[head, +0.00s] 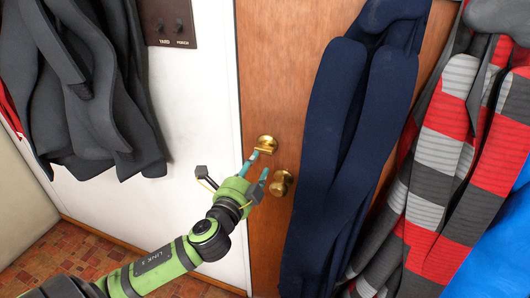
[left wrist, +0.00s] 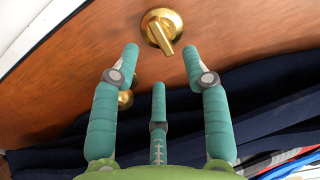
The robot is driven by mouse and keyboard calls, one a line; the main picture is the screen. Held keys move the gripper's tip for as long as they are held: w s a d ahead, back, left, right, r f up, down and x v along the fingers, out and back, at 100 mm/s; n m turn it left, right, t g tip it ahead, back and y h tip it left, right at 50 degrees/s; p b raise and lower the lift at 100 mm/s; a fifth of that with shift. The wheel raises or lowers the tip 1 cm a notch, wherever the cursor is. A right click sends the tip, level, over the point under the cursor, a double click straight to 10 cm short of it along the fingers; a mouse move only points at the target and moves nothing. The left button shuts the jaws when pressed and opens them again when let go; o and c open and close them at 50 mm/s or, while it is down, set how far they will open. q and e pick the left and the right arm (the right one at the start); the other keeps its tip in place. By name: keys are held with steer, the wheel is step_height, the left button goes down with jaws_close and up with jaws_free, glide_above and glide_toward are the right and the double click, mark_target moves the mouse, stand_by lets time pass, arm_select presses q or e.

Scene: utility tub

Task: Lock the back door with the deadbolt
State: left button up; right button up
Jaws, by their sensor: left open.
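The wooden back door (head: 285,60) carries a round brass deadbolt (head: 268,142) with a thumb-turn, above a brass door knob (head: 281,183). My left gripper (head: 258,165) is open and empty, just below and left of the deadbolt. In the left wrist view, the deadbolt (left wrist: 161,30) lies just beyond my spread teal fingers (left wrist: 160,58), its thumb-turn slanting toward the gap between the two upper fingers. I cannot tell whether any finger touches it. The knob (left wrist: 125,98) shows partly behind the left finger. My right gripper is not in view.
A navy coat (head: 345,130) hangs over the door right of the knob, close to my gripper. A red and grey striped garment (head: 445,150) hangs farther right. Grey coats (head: 85,90) and a dark switch plate (head: 167,22) are on the left wall.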

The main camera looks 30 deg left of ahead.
mark_target(264, 149)
arm_select(q)
steer(key=p+x, duration=0.1)
steer(key=x, duration=0.5)
steer(key=shift+w, duration=0.25)
steer(key=shift+a, duration=0.15)
steer(key=shift+c, duration=0.4)
jaws_close()
